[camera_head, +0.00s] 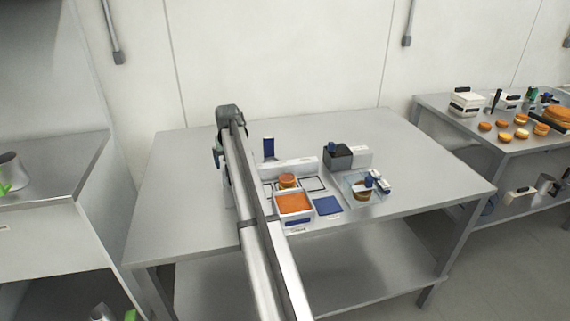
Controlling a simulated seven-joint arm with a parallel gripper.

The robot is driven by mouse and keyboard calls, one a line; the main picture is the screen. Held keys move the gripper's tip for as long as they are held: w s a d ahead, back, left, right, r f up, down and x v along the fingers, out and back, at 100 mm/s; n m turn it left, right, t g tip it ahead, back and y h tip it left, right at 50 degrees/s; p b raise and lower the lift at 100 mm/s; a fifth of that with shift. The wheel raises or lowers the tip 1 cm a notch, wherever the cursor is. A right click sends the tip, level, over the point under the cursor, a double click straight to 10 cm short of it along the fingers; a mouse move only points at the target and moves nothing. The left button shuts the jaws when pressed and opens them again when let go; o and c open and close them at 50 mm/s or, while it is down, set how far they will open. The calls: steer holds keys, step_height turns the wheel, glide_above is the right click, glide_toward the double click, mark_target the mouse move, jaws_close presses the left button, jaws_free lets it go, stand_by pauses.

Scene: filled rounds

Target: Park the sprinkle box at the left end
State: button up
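An open white box (311,209) filled with orange stuff, likely the sprinkle box, stands near the front middle of the table, just right of my arm. A round orange-brown piece (287,181) sits just behind it, by a dark outline on a white surface. My arm reaches up from the bottom edge to the table's left part. My gripper (218,158) is at its far end, left of the box and apart from it. It is small and partly hidden by the arm, so its fingers are unclear. My arm also covers some of the table left of the box.
A dark grey bin (338,157) and a clear tray (351,201) with a round piece stand further right. A blue upright item (268,148) stands behind. The table's left (165,200) and right parts are bare.

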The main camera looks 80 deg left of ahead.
steer(key=shift+r, duration=3.3)
steer(key=shift+w, duration=0.1)
